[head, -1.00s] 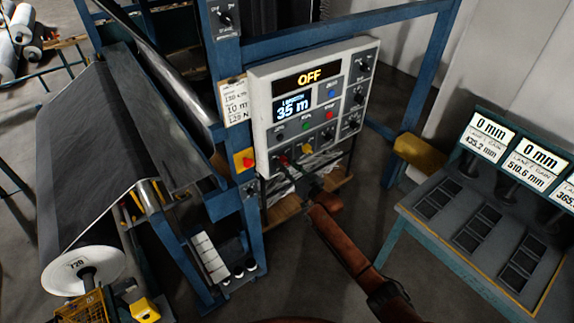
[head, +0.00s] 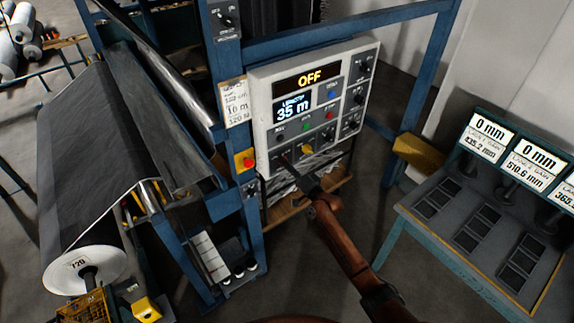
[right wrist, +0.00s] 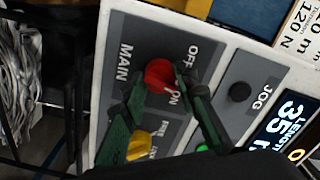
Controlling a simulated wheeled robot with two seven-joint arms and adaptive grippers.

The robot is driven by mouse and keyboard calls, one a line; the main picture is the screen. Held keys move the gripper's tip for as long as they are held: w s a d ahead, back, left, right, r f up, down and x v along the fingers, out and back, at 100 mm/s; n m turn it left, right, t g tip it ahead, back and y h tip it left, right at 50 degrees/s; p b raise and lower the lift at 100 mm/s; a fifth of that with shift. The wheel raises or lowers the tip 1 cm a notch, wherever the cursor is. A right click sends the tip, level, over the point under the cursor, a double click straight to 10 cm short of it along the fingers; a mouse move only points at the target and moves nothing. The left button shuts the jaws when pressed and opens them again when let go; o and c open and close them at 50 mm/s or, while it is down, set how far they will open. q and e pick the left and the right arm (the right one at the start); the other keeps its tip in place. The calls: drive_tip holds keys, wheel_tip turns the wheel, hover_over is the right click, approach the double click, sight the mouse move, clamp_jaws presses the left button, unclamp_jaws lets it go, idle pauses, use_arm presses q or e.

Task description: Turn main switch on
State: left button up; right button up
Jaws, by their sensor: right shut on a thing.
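The control panel (head: 262,85) stands upright on the blue frame, and its top display (head: 310,76) reads OFF. The red main switch knob (right wrist: 160,75) sits at the panel's lower left corner, between the labels OFF and ON in the right wrist view. I cannot tell for sure which label it points to. My right gripper (head: 290,163) reaches up to that corner and hides most of the knob in the head view. In the right wrist view its green fingers (right wrist: 158,90) are shut on the knob, one on each side. My left gripper is not in view.
A yellow knob (right wrist: 140,146) sits close to the gripper fingers. A red emergency button (head: 248,162) on a yellow base is left of the panel. A grey fabric roll machine (head: 90,150) stands at left, and a lane console (head: 480,220) at right.

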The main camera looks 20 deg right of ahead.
drive_tip(key=m+p, duration=0.1)
drive_tip(key=m, duration=0.5)
idle(0.7)
drive_tip(key=o, duration=1.2)
drive_tip(key=shift+c, duration=0.2)
drive_tip(key=v, duration=1.2)
